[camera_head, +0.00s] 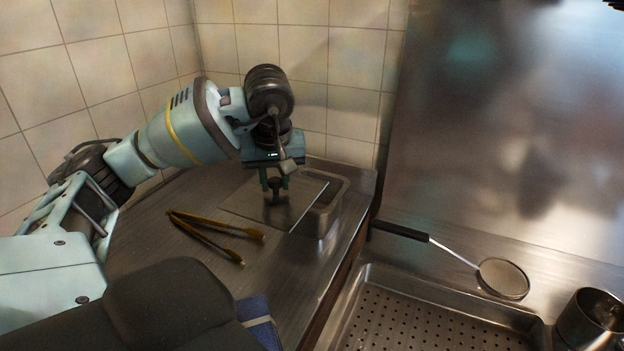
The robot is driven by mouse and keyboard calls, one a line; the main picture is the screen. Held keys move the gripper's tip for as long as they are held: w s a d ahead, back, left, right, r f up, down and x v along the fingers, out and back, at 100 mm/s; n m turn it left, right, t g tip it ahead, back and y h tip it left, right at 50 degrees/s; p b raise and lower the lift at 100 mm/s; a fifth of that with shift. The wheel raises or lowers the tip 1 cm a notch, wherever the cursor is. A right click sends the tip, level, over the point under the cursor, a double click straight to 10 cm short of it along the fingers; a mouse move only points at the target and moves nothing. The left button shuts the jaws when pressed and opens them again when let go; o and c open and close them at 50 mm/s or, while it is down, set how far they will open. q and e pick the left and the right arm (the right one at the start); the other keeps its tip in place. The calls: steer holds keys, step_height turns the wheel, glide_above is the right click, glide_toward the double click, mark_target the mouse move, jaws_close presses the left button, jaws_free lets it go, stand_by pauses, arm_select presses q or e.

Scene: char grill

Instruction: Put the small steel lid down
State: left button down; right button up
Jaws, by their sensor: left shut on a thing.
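My left gripper (274,184) points down over the steel counter and is shut on the knob of the small steel lid (292,205). The lid is a flat rectangular sheet, held roughly level. It overlaps the left part of a rectangular steel pan (339,200) in this view, and the right part of the pan's opening is uncovered. I cannot tell whether the lid touches the pan or the counter. The gripper hides part of the lid. My right gripper is out of view.
A folded blue cloth (258,322) is at the front. At right are a black-handled strainer (503,278), a perforated tray (400,322) and a steel pot (590,320). A tiled wall stands behind.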

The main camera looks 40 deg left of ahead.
arm_select(q)
steer(key=w+a+f, duration=0.1)
steer(key=w+a, duration=0.2)
steer(key=w, duration=1.1)
steer(key=shift+f, duration=0.15)
steer(key=shift+d+p+x, duration=0.15)
steer(key=shift+p+x, duration=0.05)
steer(key=shift+x, duration=0.65)
steer(key=shift+d+p+x, duration=0.1)
steer(key=shift+p+x, duration=0.05)
steer(key=shift+x, duration=0.75)
steer(key=shift+f, duration=0.2)
steer(key=shift+f, duration=0.35)
steer(key=shift+f, duration=0.15)
steer(key=c, duration=1.2)
jaws_free()
steer(key=shift+o, duration=0.2)
